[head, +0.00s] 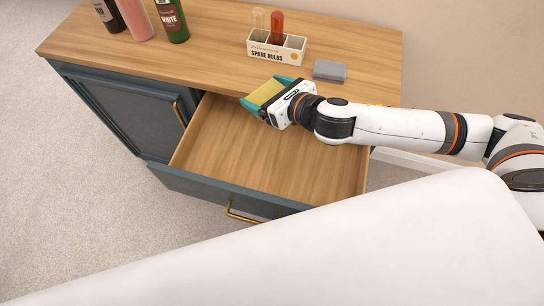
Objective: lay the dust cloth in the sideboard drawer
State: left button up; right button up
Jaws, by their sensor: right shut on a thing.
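The yellow folded dust cloth (264,93) is held between the teal fingers of my right gripper (263,95). The gripper is shut on it and is over the back part of the open drawer, by the front edge of the sideboard top. The sideboard drawer (262,155) is pulled out and its visible wooden floor is bare. Its dark blue front has a brass handle (240,214). My left gripper is not in view.
On the wooden sideboard top (215,45) stand a spare bulbs box (276,52), a small grey block (330,70) and several bottles (172,20) at the left. A closed cabinet door (130,110) is left of the drawer. My white body hides the lower right.

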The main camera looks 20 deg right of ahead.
notch_tip(320, 180, down, 7)
jog(key=n+g+y+b, duration=0.2)
jog(key=n+y+b, duration=0.1)
jog(key=n+g+y+b, duration=0.2)
jog(key=n+g+b, duration=0.1)
jog(key=b, duration=0.2)
send_over(271, 165)
notch_tip(271, 165, down, 16)
jog(key=shift+a+r, duration=0.1)
jog(key=shift+r, duration=0.15)
notch_tip(271, 165, down, 4)
jog(key=shift+f, duration=0.1)
jog(key=shift+y, duration=0.3)
jog(key=o, duration=0.5)
jog(key=shift+f, duration=0.1)
jog(key=o, duration=0.3)
